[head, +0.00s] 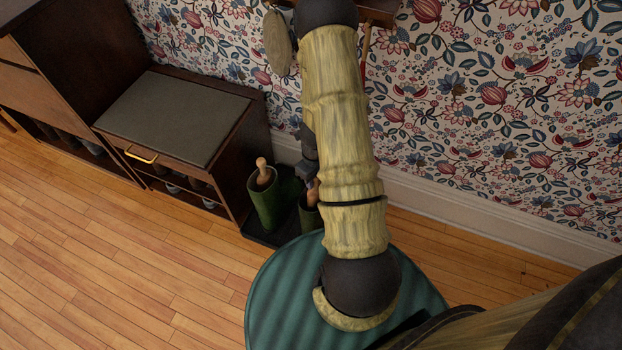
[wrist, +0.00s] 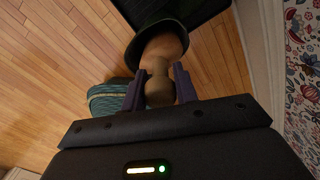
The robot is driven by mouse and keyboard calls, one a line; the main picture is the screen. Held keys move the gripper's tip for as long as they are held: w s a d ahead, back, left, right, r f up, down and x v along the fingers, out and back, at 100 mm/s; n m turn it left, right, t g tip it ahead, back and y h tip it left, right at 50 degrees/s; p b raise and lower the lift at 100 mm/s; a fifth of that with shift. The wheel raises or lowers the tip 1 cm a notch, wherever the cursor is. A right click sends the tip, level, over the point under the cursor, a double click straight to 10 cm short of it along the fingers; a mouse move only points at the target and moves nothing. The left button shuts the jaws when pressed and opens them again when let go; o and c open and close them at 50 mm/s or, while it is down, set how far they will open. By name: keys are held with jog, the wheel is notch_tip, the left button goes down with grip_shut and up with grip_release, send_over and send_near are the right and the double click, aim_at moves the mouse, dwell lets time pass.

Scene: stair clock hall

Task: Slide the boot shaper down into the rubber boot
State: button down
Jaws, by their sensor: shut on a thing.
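My gripper (wrist: 159,72) is shut on the wooden knob of the boot shaper (wrist: 164,46). The shaper's lower part stands in the dark opening of the rubber boot (wrist: 133,52) in the wrist view. How deep it goes is hidden inside. In the head view the green boot (head: 311,217) is partly covered by my arm, with the wooden shaper (head: 312,194) at its top and my gripper (head: 309,181) above it. A second green boot (head: 266,204) stands to the left with its own wooden knob (head: 262,168) showing at the top.
A dark boot tray (head: 259,236) lies under the boots. A dark wooden bench (head: 175,115) with a grey top stands to the left. A teal ribbed round thing (head: 275,300) is close in front. The patterned wall (head: 480,110) is behind. Open floor (head: 120,270) lies at left.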

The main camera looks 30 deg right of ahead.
jog(key=shift+f, duration=0.15)
jog(key=c, duration=1.1)
grip_release()
notch_tip(320, 180, up, 13)
jog(key=p, duration=0.8)
